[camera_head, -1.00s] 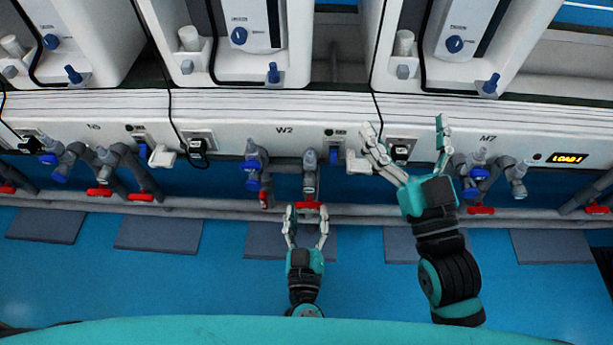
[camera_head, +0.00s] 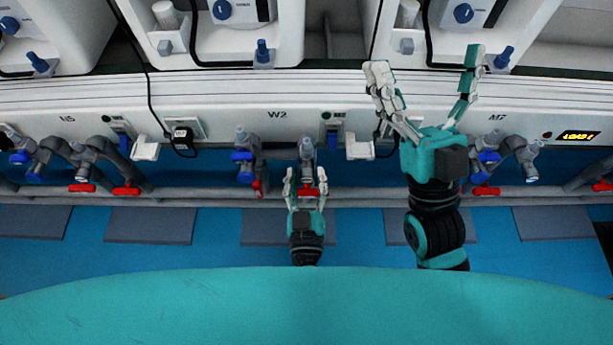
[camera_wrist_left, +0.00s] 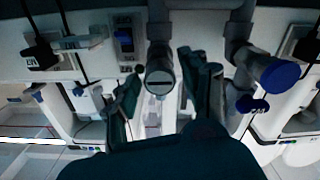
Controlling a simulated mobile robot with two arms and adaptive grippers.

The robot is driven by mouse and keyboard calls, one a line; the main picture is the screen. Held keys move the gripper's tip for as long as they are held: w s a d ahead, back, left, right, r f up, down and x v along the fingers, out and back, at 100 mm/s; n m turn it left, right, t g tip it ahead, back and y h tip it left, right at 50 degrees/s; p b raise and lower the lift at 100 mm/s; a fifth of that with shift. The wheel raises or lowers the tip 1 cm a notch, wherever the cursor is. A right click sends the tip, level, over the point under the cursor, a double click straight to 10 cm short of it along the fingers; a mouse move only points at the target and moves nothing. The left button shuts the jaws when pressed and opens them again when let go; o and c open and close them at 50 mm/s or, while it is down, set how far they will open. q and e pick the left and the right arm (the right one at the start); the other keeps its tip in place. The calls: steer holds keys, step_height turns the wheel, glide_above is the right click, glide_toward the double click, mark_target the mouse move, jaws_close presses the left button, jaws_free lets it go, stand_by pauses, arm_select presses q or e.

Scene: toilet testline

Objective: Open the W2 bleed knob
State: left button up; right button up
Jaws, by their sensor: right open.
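The W2 label (camera_head: 277,115) marks the middle station on the white panel. Below it are a grey pipe with blue knobs (camera_head: 243,167) and a small red handle (camera_head: 259,188) on the left. On the right is a grey pipe (camera_head: 306,150) with a red handle (camera_head: 307,191). Which one is the bleed knob I cannot tell. My left gripper (camera_head: 306,174) is open, its fingers on either side of the right-hand pipe. In the left wrist view the fingers (camera_wrist_left: 165,88) are apart around a round pipe end (camera_wrist_left: 160,83); contact is unclear. My right gripper (camera_head: 427,65) is open and empty, raised before the panel.
White units stand above the panel. A white bracket (camera_head: 360,147) and a black cable lie between my grippers. M7 valves (camera_head: 487,160) are beside my right arm. Blue knobs (camera_wrist_left: 280,76) show at right in the wrist view. Blue floor (camera_head: 360,250) is open below.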

arm_select(q)
jaws_close()
steer(key=n+p, duration=0.2)
steer(key=n, duration=0.4)
steer(key=shift+n+p, duration=0.3)
steer(key=shift+n, duration=0.6)
steer(key=n, duration=0.2)
steer(key=shift+n, duration=0.4)
arm_select(e)
steer(key=w+f+g+h, duration=0.3)
steer(key=w+f+g, duration=0.35)
steer(key=f, duration=0.25)
arm_select(q)
steer(key=n, duration=0.2)
steer(key=shift+f+n, duration=0.1)
steer(key=shift+n, duration=0.2)
steer(key=shift+n+b, duration=0.35)
steer(key=shift+n, duration=2.15)
arm_select(e)
steer(key=shift+s+a+r+t+y, duration=0.1)
steer(key=shift+s+r+t+y, duration=0.15)
steer(key=shift+s+r+t, duration=0.35)
steer(key=shift+s+a+r+t+y, duration=0.1)
steer(key=shift+s+r+t+y, duration=0.2)
steer(key=shift+r, duration=0.6)
steer(key=shift+s+r+t+y, duration=0.25)
steer(key=shift+s+r+t, duration=0.15)
steer(key=shift+r, duration=0.35)
